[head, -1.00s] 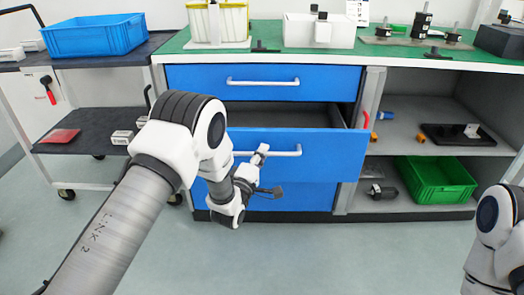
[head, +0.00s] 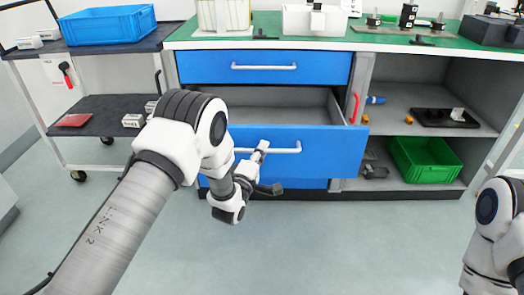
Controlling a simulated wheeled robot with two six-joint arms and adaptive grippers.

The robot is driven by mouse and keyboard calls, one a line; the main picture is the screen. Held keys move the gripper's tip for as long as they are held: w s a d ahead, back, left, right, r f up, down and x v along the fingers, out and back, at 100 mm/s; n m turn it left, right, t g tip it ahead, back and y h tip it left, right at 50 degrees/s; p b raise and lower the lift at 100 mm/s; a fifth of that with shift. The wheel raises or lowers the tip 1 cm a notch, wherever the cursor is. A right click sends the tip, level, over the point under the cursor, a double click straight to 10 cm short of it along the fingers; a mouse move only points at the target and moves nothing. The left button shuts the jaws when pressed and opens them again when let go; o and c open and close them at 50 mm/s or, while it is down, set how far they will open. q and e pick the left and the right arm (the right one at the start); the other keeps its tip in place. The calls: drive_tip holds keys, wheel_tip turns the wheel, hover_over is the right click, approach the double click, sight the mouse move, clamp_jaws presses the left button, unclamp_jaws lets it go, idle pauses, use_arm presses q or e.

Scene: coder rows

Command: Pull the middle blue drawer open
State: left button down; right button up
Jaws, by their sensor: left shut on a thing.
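The middle blue drawer (head: 318,158) is pulled well out from the workbench, and its grey inside shows behind its front. Its white bar handle (head: 286,149) runs across the front. My left gripper (head: 262,150) is shut on the left part of this handle; the fingertips are small in view. The upper blue drawer (head: 310,68) is shut. The lower blue drawer (head: 300,184) is mostly hidden below the middle one. My right arm shows at the right edge, but its gripper is out of view.
Open shelves at the right hold a green crate (head: 425,160) and a black tray (head: 446,118). A cart at the left carries a blue bin (head: 107,25). The grey floor (head: 330,245) before the bench is clear.

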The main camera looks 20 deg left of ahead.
use_arm(q)
drive_tip(key=c, duration=1.2)
unclamp_jaws()
drive_tip(key=v, duration=1.2)
drive_tip(key=shift+f, duration=0.1)
